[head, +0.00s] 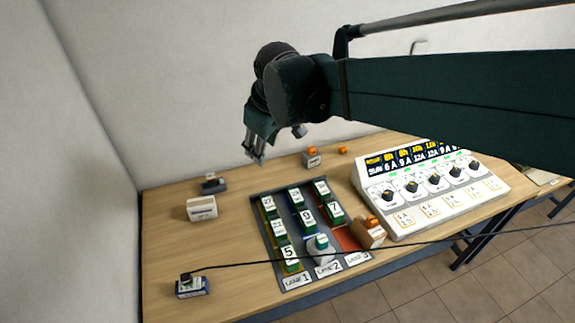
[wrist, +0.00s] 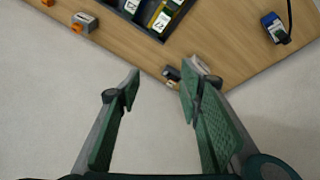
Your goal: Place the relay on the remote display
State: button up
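I cannot tell for sure which object is the relay. One candidate is a small grey block with an orange top (head: 311,158) at the back of the table; it also shows in the wrist view (wrist: 85,22). Another is a low dark device (head: 213,185) at the left, seen in the wrist view (wrist: 172,73) near the right finger. The remote display may be the small blue-and-white unit with a black cable (head: 192,287) at the front left, also in the wrist view (wrist: 275,27). My gripper (head: 256,157) is open and empty (wrist: 160,84), raised above the table's back area.
A tray with labelled lanes (head: 298,283) holds several numbered green blocks. A white box (head: 202,208) stands at the left. A sloped console with knobs (head: 430,190) fills the right. A black cable crosses the front. Bare wood (head: 240,270) lies left of the tray.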

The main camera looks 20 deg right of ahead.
jog(key=s+d+f+m+t, duration=0.1)
jog(key=s+d+m, duration=0.1)
jog(key=s, duration=0.6)
jog(key=s+d+f+m+t, duration=0.1)
jog(key=s+d+f+m, duration=0.1)
jog(key=s, duration=0.7)
jog(key=d+m, duration=0.1)
jog(key=m, duration=0.1)
jog(key=shift+s+d+f+m+t, duration=0.15)
jog(key=shift+f+m+t, duration=0.15)
jog(key=shift+t, duration=0.1)
notch_tip(320, 180, down, 8)
jog(key=b, duration=0.8)
jog(key=shift+f, duration=0.15)
